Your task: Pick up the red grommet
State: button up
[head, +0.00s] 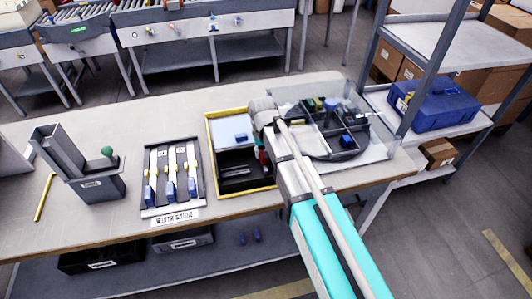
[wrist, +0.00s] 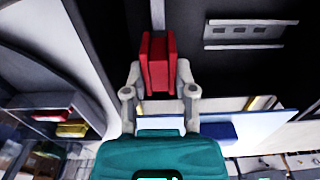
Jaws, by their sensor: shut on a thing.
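The red grommet (wrist: 158,62) is between the fingertips of my gripper (wrist: 158,78) in the wrist view, looking like two upright red plates side by side. My gripper is shut on it. In the head view my gripper (head: 259,153) is low at the right side of the yellow-rimmed tray (head: 209,144), largely hidden by my arm. Only a small speck of red shows there. The round black compartment tray (head: 318,145) sits just to the right, under a clear sheet, partly hidden by my arm.
The width gauge (head: 173,178) with blue sliders and a grey stand (head: 95,185) with a green knob are left of the tray. A shelf with a blue toolbox (head: 437,105) stands at the right. The table between stand and gauge is clear.

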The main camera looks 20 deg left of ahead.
jog(key=shift+r+p, duration=2.4)
jog(key=shift+r, duration=0.4)
